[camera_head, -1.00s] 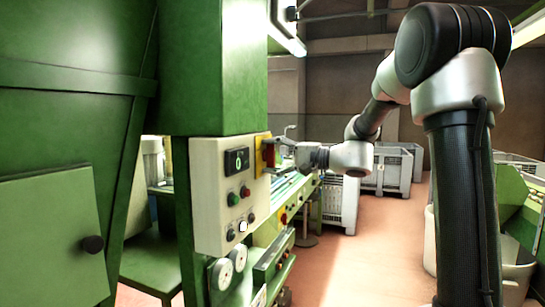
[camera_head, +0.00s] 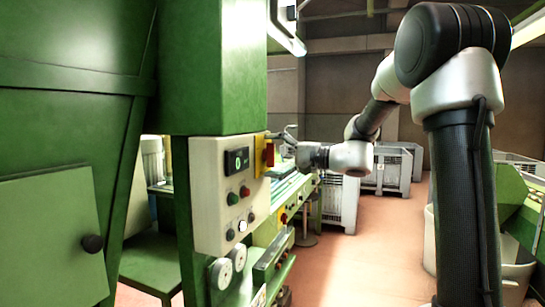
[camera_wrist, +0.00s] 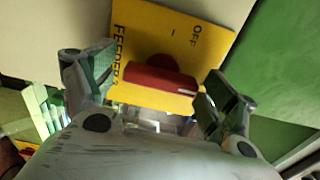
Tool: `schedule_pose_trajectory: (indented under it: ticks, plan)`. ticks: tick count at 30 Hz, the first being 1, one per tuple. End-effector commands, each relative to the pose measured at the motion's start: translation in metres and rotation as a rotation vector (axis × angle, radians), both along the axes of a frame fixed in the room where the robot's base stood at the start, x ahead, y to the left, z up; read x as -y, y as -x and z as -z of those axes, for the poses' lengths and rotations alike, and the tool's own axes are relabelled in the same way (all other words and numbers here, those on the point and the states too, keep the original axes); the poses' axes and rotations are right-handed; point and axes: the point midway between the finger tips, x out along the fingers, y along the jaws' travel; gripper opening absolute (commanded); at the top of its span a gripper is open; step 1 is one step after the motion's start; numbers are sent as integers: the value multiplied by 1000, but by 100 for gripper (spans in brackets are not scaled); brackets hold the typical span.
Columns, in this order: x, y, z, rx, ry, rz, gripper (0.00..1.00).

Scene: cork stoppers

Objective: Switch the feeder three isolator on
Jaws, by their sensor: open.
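The isolator is a red rotary handle (camera_head: 269,153) on a yellow plate (camera_head: 259,157), on the right side of the pale control box. In the wrist view the red bar handle (camera_wrist: 160,80) lies across the picture, with a white mark at its right end. The yellow plate (camera_wrist: 150,35) shows "OFF" and "FEEDER"; the rest of its lettering is partly hidden. My gripper (camera_head: 284,142) is open in front of the handle. In the wrist view my gripper (camera_wrist: 160,72) has one finger beyond each end of the bar, with gaps showing. The handle's exact setting is unclear.
The control box (camera_head: 208,190) carries a small display (camera_head: 237,160) and several buttons. A green machine housing (camera_head: 210,70) stands above and left of it. A conveyor bench (camera_head: 290,188) runs behind my gripper.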

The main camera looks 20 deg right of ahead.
Motion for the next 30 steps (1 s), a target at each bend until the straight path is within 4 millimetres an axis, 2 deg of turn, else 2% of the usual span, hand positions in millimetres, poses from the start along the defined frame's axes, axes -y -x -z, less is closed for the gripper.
schedule_pose_trajectory:
  ticks: [5,15,19,24,30]
  plan:
    - [11,7,0,2,1,3,86]
    - [71,50,0,0,0,5,86]
    - [88,62,0,0,0,3,86]
    - [97,70,0,0,0,1,86]
    - [98,71,0,0,0,0,86]
